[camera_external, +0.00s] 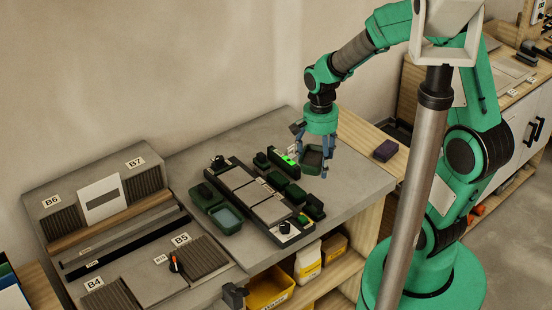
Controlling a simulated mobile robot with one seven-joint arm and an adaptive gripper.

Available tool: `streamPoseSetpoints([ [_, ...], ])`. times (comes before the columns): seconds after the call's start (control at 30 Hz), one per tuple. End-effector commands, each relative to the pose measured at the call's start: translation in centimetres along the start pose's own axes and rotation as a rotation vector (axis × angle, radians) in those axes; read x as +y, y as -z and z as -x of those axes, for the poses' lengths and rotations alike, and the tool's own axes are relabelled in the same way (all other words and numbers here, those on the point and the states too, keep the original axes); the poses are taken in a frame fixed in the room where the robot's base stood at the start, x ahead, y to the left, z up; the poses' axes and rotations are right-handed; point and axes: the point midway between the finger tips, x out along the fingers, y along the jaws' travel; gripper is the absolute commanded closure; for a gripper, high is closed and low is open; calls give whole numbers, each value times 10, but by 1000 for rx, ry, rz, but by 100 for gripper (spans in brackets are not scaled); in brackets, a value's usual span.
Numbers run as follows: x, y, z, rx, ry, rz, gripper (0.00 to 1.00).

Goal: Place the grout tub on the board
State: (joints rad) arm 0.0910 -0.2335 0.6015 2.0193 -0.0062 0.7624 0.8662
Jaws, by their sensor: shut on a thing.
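My gripper (313,156) points down above the right part of the grey worktop. It is shut on a small dark green tub (313,163), which looks like the grout tub and hangs roughly upright between the fingers. Whether its underside touches anything is hard to tell. The long black board (244,216) with light grey tiles (270,211) lies left of and below the gripper in the picture. A black knob stands at each end of the board.
Green tubs (226,218) lie left of the board; one holds something blue-grey. Several dark green blocks (278,181) and a level with a bright green light (286,159) lie along its right side. A dark purple block (386,150) is at far right. Labelled panels (136,162) stand left.

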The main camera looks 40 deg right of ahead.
Motion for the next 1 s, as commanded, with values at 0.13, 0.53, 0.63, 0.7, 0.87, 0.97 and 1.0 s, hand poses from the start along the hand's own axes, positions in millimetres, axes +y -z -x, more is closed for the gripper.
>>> streamPoseSetpoints([
  [0.13, 26, 22, 0, -1, -1, -123, 61],
  [0.53, 96, 67, -1, -4, -4, -436, 61],
  [0.63, 111, 74, -1, -4, -4, -498, 61],
  [0.7, 120, 78, -1, -5, -5, -535, 61],
  [0.87, 139, 85, -1, -5, -6, -613, 61],
  [0.97, 141, 84, -22, -10, -10, -620, 61],
  [1.0, 140, 84, -31, -9, -10, -620, 61],
])
